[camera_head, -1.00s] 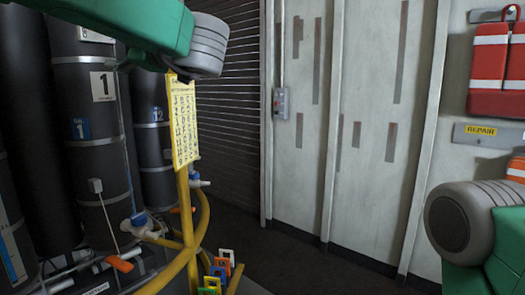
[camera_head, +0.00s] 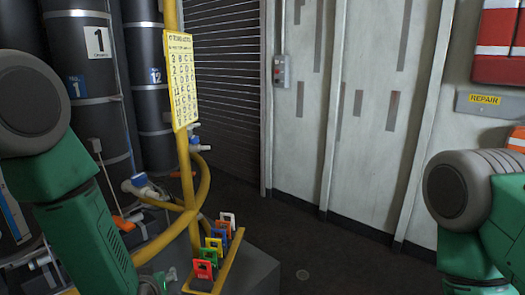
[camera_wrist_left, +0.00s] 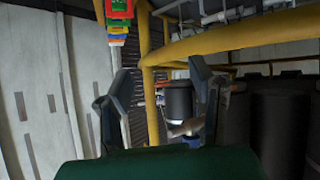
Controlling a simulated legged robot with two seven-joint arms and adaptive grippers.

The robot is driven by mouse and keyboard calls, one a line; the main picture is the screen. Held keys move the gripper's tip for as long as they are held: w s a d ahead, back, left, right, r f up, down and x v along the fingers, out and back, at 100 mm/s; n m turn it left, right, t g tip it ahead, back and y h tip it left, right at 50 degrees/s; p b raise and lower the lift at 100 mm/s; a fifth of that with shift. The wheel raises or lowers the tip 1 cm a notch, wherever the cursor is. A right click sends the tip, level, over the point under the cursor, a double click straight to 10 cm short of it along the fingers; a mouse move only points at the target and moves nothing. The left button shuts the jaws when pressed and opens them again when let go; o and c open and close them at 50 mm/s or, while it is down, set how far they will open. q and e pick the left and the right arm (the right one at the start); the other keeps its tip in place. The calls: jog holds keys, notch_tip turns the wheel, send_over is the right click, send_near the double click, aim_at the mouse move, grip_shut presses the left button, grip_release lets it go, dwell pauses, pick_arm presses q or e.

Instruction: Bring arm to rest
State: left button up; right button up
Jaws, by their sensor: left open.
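My left arm (camera_head: 75,190) is green with a grey round joint and stands at the left edge of the head view, its forearm running down toward the bottom. My left gripper (camera_wrist_left: 160,75) shows in the left wrist view, with its two dark fingers apart and nothing held between them. Yellow pipe and a dark cylinder lie beyond the fingers; I cannot tell how close they are. My right arm (camera_head: 470,205) is bent at the right edge of the head view. Its gripper is outside the frame.
A yellow pipe stand (camera_head: 184,170) carries a yellow chart (camera_head: 181,80). Several coloured tags (camera_head: 213,250) stand on a yellow rail beside it. Black cylinders (camera_head: 98,100) fill the left. Open dark floor (camera_head: 320,255) lies ahead, before a pale wall (camera_head: 370,110).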

pick_arm(q)
jog(key=s+a+f+m+g+h, duration=0.1)
jog(key=s+f+m+g+h, duration=0.3)
jog(key=s+f, duration=1.1)
jog(key=s+a+f+g+y+b, duration=0.1)
jog(key=s+g, duration=0.5)
jog(key=s, duration=1.3)
jog(key=shift+s+a+f+g+y+b, duration=0.2)
jog(key=shift+a+f+g+y+b, duration=0.1)
jog(key=shift+a+f, duration=0.35)
pick_arm(e)
jog(key=shift+f, duration=0.9)
pick_arm(q)
jog(key=shift+w, duration=0.15)
jog(key=shift+c, duration=0.4)
pick_arm(e)
jog(key=shift+c, duration=0.4)
